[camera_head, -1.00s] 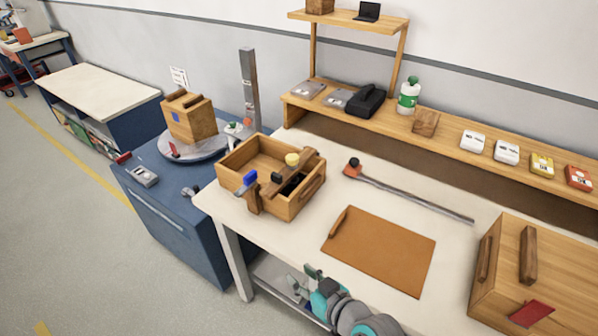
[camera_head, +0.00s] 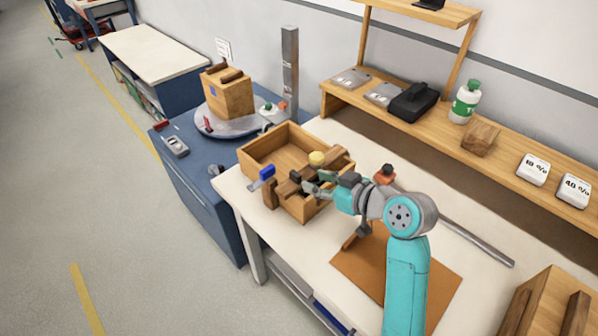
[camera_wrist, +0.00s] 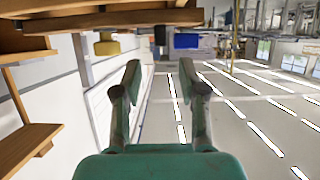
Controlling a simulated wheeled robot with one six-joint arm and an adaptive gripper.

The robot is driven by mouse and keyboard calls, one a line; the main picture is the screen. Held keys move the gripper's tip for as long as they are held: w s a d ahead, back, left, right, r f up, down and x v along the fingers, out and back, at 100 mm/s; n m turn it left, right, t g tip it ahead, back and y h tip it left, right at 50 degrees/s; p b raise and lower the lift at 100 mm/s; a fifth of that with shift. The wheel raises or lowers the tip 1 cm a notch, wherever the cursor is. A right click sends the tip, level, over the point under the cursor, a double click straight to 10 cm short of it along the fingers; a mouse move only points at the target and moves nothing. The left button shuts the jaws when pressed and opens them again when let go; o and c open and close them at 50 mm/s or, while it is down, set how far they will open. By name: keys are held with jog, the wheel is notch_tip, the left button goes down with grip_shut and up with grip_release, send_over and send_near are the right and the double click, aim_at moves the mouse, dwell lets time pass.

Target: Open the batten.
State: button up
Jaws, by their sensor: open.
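The dark wooden batten (camera_head: 291,187) lies across the front part of an open wooden box (camera_head: 262,148) on the white bench. A yellow knob (camera_head: 317,158) and a blue piece (camera_head: 266,173) show beside it. My gripper (camera_head: 313,182) is at the right end of the batten, over the box's front right side, and hides part of it. In the wrist view the gripper (camera_wrist: 160,67) is open with nothing between its fingers. There a wooden bar (camera_wrist: 110,18) runs along the top, with the yellow piece (camera_wrist: 106,45) and blue piece (camera_wrist: 187,41) below it. I cannot tell whether the fingers touch the batten.
An orange-brown board (camera_head: 365,262) lies under my arm. A long grey rod with an orange end (camera_head: 470,236) lies behind it. A larger wooden box (camera_head: 545,310) stands at the right. A blue cabinet (camera_head: 195,190) with a turntable and small crate stands left.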

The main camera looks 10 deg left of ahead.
aim_at(298, 175)
jog(key=x, duration=0.8)
jog(key=shift+w+a+f, duration=0.1)
jog(key=shift+w+a, duration=0.05)
jog(key=shift+a, duration=0.1)
grip_shut()
